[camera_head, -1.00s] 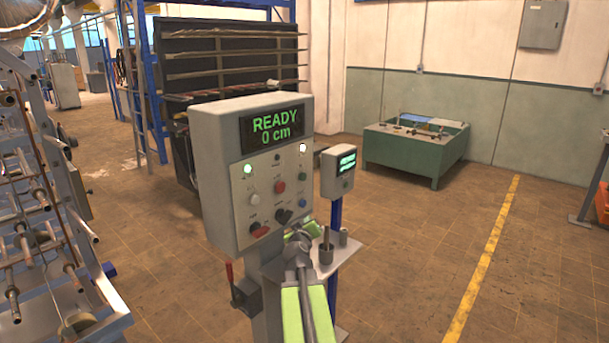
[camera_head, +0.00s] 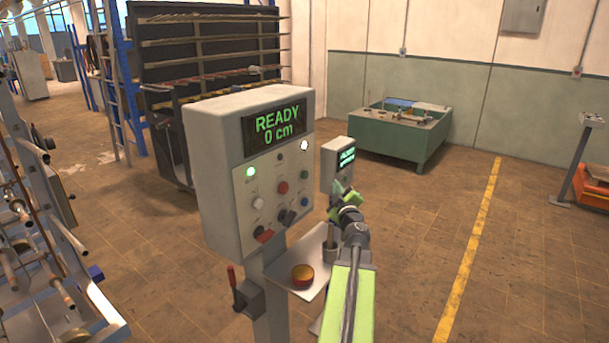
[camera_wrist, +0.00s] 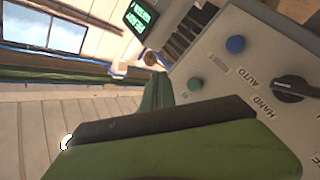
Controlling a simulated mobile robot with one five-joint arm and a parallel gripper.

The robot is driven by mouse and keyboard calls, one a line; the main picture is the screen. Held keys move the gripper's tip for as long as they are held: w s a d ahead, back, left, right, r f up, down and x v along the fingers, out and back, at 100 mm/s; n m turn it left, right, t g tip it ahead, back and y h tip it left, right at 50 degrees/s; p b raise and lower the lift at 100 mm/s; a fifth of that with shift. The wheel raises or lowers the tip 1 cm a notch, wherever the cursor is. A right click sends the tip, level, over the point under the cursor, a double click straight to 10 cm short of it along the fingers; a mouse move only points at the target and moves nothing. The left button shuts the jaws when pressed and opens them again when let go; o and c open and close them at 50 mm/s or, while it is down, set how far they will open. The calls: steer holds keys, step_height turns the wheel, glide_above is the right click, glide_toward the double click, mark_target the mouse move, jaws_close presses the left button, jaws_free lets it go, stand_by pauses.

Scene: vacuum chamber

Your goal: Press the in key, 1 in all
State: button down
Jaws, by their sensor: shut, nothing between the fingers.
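The grey control box (camera_head: 198,165) stands on a post and its screen reads READY, 0 cm. Its sloped panel carries a red button (camera_head: 282,188), a green button (camera_head: 304,174), a blue button (camera_head: 304,202) and a black selector (camera_head: 287,217). The wrist view shows the green button (camera_wrist: 194,84), with a tiny mark beside it too small to read surely, the blue button (camera_wrist: 235,44) and the HAND/AUTO selector (camera_wrist: 295,88). My gripper (camera_head: 341,188) is shut and empty, right of the panel and apart from the buttons. Its green finger fills the lower wrist view.
A small display box (camera_head: 337,166) stands behind my gripper. A red-handled lever (camera_head: 235,285) sticks out at the post's left.

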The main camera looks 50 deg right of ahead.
mark_target(305, 175)
steer(key=w, duration=0.9)
stand_by(2.1)
steer(key=shift+w, duration=0.35)
